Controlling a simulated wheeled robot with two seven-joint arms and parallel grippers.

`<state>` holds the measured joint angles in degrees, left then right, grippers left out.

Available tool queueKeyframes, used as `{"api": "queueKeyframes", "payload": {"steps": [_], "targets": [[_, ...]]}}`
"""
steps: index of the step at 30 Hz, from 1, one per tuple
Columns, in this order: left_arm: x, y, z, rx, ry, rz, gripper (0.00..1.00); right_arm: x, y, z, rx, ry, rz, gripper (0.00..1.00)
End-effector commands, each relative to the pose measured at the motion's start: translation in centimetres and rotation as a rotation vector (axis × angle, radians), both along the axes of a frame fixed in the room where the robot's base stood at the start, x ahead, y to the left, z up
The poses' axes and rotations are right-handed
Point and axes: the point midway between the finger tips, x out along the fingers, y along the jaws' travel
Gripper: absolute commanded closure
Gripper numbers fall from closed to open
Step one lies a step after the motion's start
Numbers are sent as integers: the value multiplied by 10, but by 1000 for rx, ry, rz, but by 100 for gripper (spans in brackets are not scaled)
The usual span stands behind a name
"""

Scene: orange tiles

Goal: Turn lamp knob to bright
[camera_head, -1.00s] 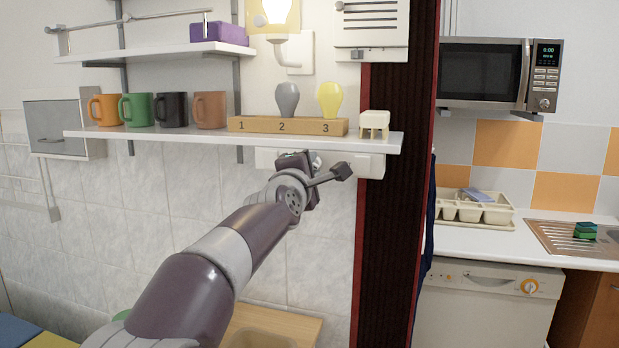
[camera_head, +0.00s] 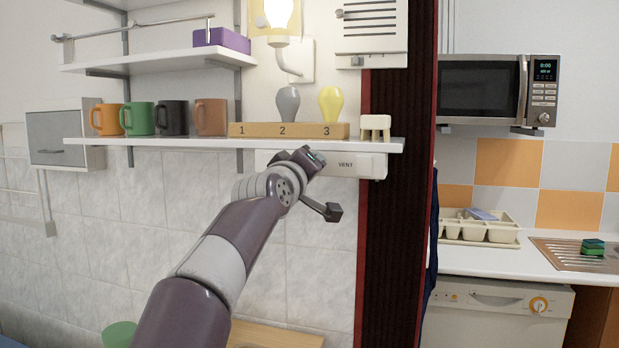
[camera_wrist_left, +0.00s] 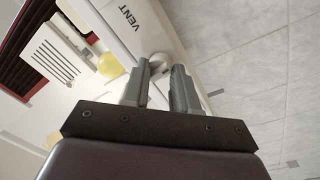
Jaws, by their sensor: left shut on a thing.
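The lit wall lamp (camera_head: 278,14) is at the top of the head view, above the shelf, and its top is cut off. A white control panel (camera_head: 364,165) marked VENT is under the shelf. It also runs along the fingers in the left wrist view (camera_wrist_left: 150,22). A pale round knob (camera_wrist_left: 158,62) on it sits between my fingertips. My left gripper (camera_head: 314,156) is at the panel, shut on the knob (camera_wrist_left: 156,78). The arm hides the panel's left part, and I cannot read the knob's setting. My right gripper is in neither view.
The shelf (camera_head: 100,141) just above my gripper carries mugs, a numbered wooden block (camera_head: 250,130) with grey and yellow bulbs, and a small white stool (camera_head: 375,126). A dark post (camera_head: 395,230) stands right of the panel. The tiled wall below is bare.

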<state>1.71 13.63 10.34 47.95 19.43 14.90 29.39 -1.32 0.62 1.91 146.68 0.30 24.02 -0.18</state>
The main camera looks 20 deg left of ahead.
Motion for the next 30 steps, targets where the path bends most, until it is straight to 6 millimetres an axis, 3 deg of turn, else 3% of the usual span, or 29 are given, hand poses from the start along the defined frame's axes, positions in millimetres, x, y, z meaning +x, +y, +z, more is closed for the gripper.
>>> {"api": "queueKeyframes", "payload": {"steps": [12, 30], "targets": [[1, 0, -4, 390, -6, -2, 100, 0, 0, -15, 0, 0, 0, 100], [2, 0, -3, 960, -22, -6, 100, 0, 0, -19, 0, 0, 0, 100]]}}
